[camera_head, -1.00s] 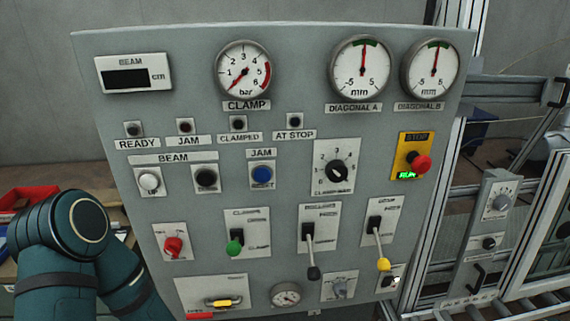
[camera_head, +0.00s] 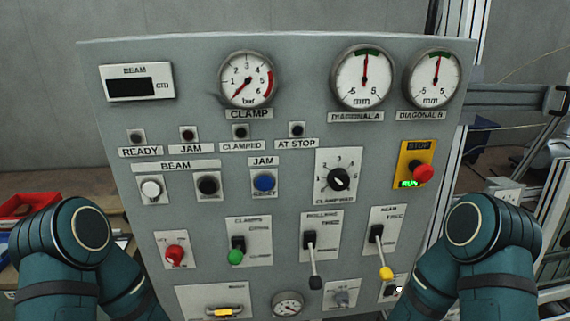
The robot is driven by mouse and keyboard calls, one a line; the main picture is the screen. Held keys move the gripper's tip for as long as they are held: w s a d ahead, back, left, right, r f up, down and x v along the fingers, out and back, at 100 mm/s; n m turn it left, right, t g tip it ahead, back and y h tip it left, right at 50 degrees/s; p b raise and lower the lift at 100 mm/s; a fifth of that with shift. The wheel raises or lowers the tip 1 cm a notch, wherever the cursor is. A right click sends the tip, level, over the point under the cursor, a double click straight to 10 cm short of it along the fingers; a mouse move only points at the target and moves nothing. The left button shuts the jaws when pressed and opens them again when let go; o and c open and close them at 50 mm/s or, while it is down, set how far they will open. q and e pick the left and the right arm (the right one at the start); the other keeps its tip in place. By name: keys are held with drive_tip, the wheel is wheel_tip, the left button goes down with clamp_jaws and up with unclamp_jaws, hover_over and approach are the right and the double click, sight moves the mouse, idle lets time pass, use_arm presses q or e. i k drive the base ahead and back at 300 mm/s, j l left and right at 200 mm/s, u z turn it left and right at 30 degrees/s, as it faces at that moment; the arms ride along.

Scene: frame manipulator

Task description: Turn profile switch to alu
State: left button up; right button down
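The grey control panel (camera_head: 300,215) fills the middle of the view. No label here is legible as "profile" or "alu". A grey rotary knob (camera_head: 342,298) sits in the bottom row, its plate lettering too small to read. A small dark switch (camera_head: 396,289) is at the bottom right corner, partly beside my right arm. A red knob (camera_head: 174,254) is at the lower left and a black pointer knob (camera_head: 339,180) is under the scale at centre right. My two arms flank the panel, but neither gripper shows.
Levers with green (camera_head: 236,256), black (camera_head: 315,282) and yellow (camera_head: 386,272) ends stick out of the lower panel. A red stop button (camera_head: 423,173) is at the right. A red bin (camera_head: 28,204) lies at far left; metal framing (camera_head: 520,100) stands at right.

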sight(342, 299)
drive_tip(key=l+z, duration=0.1)
drive_tip(key=z, duration=0.25)
drive_tip(key=i+l+z, duration=0.1)
drive_tip(key=z, duration=0.25)
drive_tip(key=i+l+z, duration=0.1)
drive_tip(key=z, duration=0.25)
drive_tip(key=i+j+u, duration=0.1)
drive_tip(key=i+j, duration=0.05)
drive_tip(key=i, duration=0.1)
